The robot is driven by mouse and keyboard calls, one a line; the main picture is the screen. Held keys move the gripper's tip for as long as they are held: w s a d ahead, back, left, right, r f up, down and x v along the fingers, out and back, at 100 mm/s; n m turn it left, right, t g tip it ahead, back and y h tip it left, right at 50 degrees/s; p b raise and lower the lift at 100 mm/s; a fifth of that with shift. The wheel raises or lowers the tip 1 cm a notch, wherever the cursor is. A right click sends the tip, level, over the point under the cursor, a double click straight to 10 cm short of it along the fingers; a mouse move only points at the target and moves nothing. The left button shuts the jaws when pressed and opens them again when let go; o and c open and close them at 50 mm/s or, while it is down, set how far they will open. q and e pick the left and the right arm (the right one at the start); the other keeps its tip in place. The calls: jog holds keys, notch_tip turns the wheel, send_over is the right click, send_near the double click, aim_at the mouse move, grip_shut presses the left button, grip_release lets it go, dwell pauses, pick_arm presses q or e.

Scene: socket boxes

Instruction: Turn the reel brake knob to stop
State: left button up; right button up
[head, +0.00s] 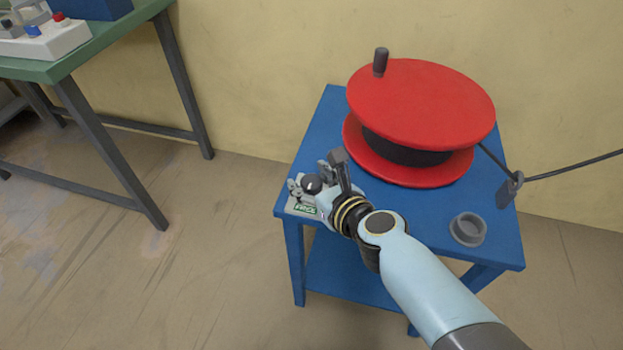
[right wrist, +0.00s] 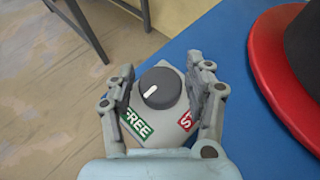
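The reel brake knob (right wrist: 160,88) is round and dark grey, on a light grey housing (right wrist: 165,133). Its white mark points to the lower left in the right wrist view, towards the green FREE label (right wrist: 137,126). In the head view the knob (head: 312,184) is at the blue table's left edge. My right gripper (right wrist: 162,84) is open, with one finger on each side of the knob and gaps between them; it also shows in the head view (head: 316,175). My left gripper is not in view.
The red cable reel (head: 420,100) stands behind and right of the knob on the blue table (head: 322,130). Its cable runs through a grey guide (head: 509,190). A grey ring-shaped cup (head: 468,229) sits at front right. A green bench (head: 90,50) stands apart at left.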

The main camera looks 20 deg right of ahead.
jog(key=c, duration=0.9)
jog(key=shift+n+y, duration=0.3)
jog(key=n+g+y+b, duration=0.1)
jog(key=n+y, duration=0.2)
jog(key=y, duration=0.1)
jog(key=shift+n+g, duration=0.3)
jog(key=shift+n+g+y+b, duration=0.8)
jog(key=shift+n+g+y, duration=1.15)
jog(key=shift+n, duration=0.35)
jog(key=o, duration=1.2)
jog(key=shift+o, duration=0.2)
